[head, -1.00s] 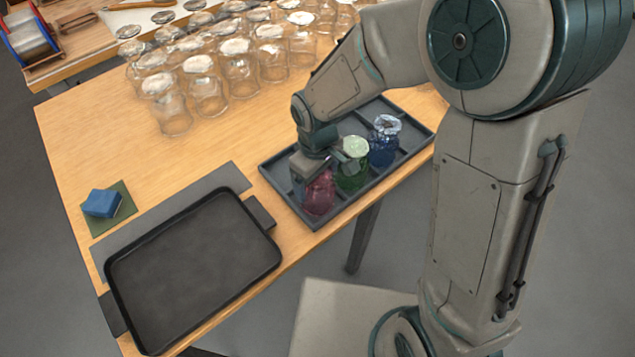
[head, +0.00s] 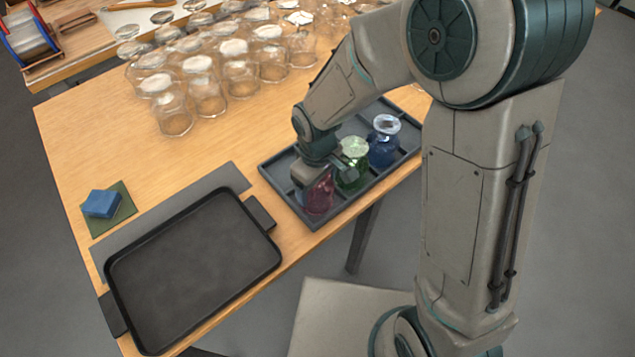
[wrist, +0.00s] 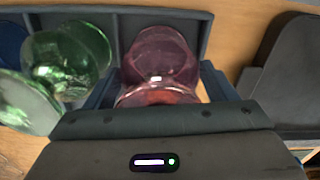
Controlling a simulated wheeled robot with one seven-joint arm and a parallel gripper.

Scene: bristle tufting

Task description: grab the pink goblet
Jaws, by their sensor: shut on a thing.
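The pink goblet (head: 319,196) is in the front left compartment of the dark divided tray (head: 311,224), partly hidden by my gripper in the head view. In the wrist view the pink goblet (wrist: 162,62) lies between my fingers. My gripper (wrist: 158,92) is shut on it, one finger on each side. The goblet's lower part is hidden behind the gripper body.
A green goblet (head: 352,165) stands close beside the pink one, and a blue goblet (head: 384,142) beyond it. Rows of clear glasses (head: 207,96) fill the table's back. A black tray (head: 195,270) lies at front left, near a blue sponge (head: 101,204).

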